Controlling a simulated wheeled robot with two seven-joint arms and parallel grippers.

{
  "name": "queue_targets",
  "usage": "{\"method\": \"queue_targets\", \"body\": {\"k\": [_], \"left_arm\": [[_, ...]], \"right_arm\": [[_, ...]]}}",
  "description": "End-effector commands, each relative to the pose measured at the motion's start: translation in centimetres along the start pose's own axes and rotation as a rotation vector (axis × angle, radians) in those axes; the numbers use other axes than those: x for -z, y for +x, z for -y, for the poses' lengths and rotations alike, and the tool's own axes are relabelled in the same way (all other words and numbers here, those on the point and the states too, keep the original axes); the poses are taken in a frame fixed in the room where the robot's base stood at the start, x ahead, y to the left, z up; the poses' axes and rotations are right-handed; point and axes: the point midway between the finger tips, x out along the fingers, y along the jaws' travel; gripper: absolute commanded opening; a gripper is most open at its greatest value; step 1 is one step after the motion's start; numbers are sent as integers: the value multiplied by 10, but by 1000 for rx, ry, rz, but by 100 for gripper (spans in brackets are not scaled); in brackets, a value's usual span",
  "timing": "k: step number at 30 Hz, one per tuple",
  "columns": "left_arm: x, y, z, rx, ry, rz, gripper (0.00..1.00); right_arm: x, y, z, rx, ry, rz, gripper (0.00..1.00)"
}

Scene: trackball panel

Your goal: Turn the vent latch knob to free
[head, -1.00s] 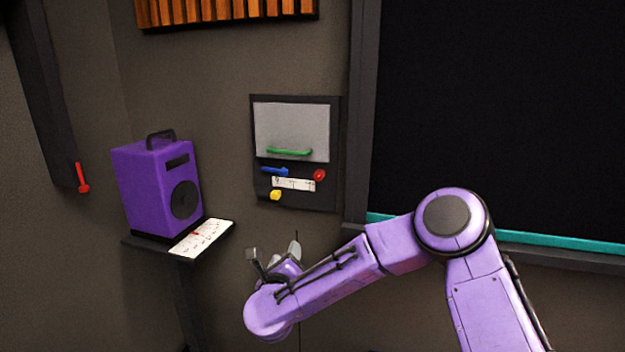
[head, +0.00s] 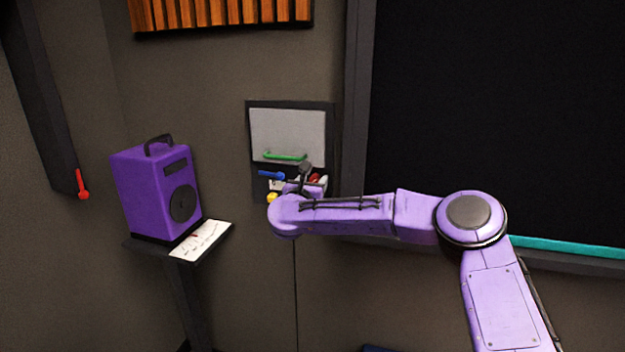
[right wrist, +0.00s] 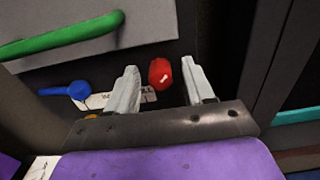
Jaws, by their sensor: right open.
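The wall panel (head: 290,104) has a grey flap with a green handle (head: 285,156), a blue lever-like knob (head: 271,175), a yellow knob (head: 271,197) and a red knob (right wrist: 160,72). I cannot read which one is labelled as the vent latch. My right gripper (head: 313,177) is at the panel's lower part and partly hides the red knob and the white label. In the right wrist view the gripper (right wrist: 158,75) is open, with the red knob between its two fingertips and gaps on both sides. My left gripper is out of view.
A purple speaker (head: 150,190) and a white paper (head: 200,240) rest on a small dark shelf at the left. A red lever (head: 82,184) is on the left wall post. A large dark framed board (head: 500,100) is right of the panel.

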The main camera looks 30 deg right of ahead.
Motion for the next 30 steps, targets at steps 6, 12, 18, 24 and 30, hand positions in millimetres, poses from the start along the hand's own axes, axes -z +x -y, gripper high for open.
{"method": "queue_targets", "body": {"k": [6, 12, 18, 24, 30], "left_arm": [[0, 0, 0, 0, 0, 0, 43], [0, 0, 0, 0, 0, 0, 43], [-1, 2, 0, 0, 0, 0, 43], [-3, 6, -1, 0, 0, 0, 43], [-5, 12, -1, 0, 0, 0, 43]], "right_arm": [[0, 0, 0, 0, -1, 0, 30], [0, 0, 0, 0, -1, 0, 0], [1, -1, 0, -1, -23, 0, 0], [2, -1, -1, -1, -111, 1, 0], [2, -1, -2, -2, -270, 2, 0]]}}
